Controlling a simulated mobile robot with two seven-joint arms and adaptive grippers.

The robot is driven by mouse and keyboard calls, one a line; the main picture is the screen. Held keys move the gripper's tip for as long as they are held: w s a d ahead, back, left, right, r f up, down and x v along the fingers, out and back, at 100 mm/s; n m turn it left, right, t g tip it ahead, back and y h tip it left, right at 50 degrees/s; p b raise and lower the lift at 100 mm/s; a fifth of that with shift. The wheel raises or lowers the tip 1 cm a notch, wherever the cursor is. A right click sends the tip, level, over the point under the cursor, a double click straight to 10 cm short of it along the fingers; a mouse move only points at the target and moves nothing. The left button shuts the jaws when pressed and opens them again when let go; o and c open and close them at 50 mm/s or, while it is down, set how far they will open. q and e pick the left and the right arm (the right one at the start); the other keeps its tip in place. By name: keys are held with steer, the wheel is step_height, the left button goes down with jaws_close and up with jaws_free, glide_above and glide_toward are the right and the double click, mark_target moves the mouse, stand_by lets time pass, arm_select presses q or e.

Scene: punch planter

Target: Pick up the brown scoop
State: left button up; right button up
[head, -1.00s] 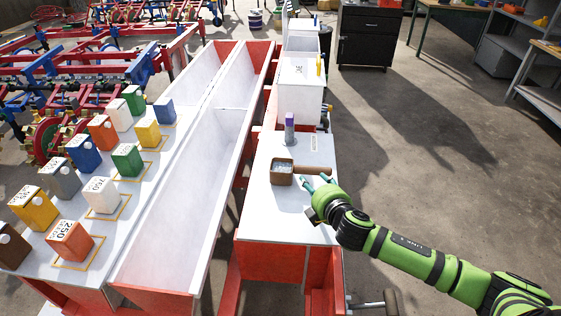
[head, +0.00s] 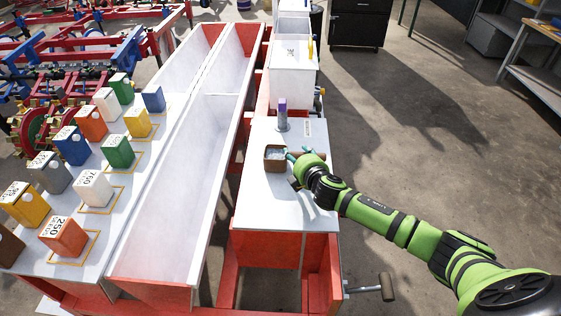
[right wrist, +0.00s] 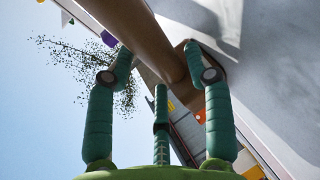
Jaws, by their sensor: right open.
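The brown scoop (head: 275,164) sits on the white top of the narrow planter box (head: 268,205), its square bowl at the left. My right gripper (head: 298,154) is at the handle side of the scoop, and its hand hides much of the handle. In the right wrist view the brown handle (right wrist: 150,38) runs diagonally across, near the tips of the green fingers (right wrist: 160,70). The fingers are spread apart, and I cannot tell whether they touch the handle. My left gripper is not in view.
A purple-topped grey cylinder (head: 283,115) stands just behind the scoop. A white bin (head: 292,80) is farther back. A long white trough (head: 190,170) and several coloured seed boxes (head: 95,189) are to the left. Open floor (head: 430,150) lies to the right.

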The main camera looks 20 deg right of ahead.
jaws_close()
steer(key=shift+r, duration=0.1)
step_height(320, 180, up, 4)
steer(key=shift+a+r, duration=0.1)
steer(key=shift+r, duration=0.05)
steer(key=s+a+r, duration=0.4)
steer(key=a+r, duration=0.2)
steer(key=a, duration=0.4)
steer(key=shift+s+a+r+b, duration=0.3)
